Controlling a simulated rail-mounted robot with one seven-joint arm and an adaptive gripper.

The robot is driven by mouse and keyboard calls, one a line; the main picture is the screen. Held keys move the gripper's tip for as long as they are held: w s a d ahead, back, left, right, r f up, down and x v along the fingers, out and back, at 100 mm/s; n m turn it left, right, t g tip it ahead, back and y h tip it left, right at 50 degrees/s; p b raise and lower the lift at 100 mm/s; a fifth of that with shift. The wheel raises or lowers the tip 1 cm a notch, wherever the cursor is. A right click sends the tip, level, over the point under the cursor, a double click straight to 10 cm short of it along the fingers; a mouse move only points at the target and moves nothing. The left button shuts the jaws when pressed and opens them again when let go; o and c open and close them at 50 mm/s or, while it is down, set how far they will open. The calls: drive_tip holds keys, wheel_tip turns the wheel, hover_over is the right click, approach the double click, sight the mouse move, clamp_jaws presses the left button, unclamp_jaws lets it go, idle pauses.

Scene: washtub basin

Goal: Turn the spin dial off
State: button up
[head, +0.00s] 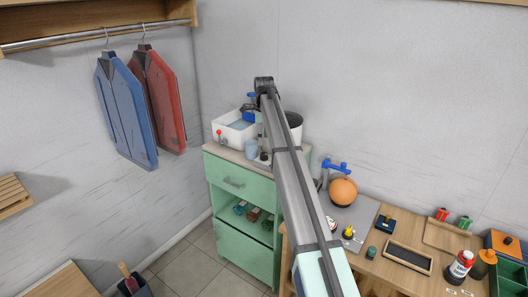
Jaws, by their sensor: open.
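The white washtub basin (232,135) holds bluish water and stands on the green cabinet against the back wall. A white round tub with a dark inside (294,121) stands to its right, partly behind my arm. A small red knob (219,132) shows at the basin's front left. I cannot make out a spin dial for certain; part of this area is hidden by my arm. My arm reaches up from the bottom to a dark end just above and between the basin and the round tub. The fingers of my gripper cannot be made out there.
A wooden bench (377,268) at right holds an orange ball (343,192), bottles and small items. Blue (124,110) and red (158,97) garments hang at left.

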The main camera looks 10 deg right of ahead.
sight(264, 154)
wheel_tip(264, 154, down, 8)
drive_tip(key=shift+r+p, duration=0.1)
drive_tip(key=shift+p, duration=0.6)
drive_tip(key=c, duration=1.2)
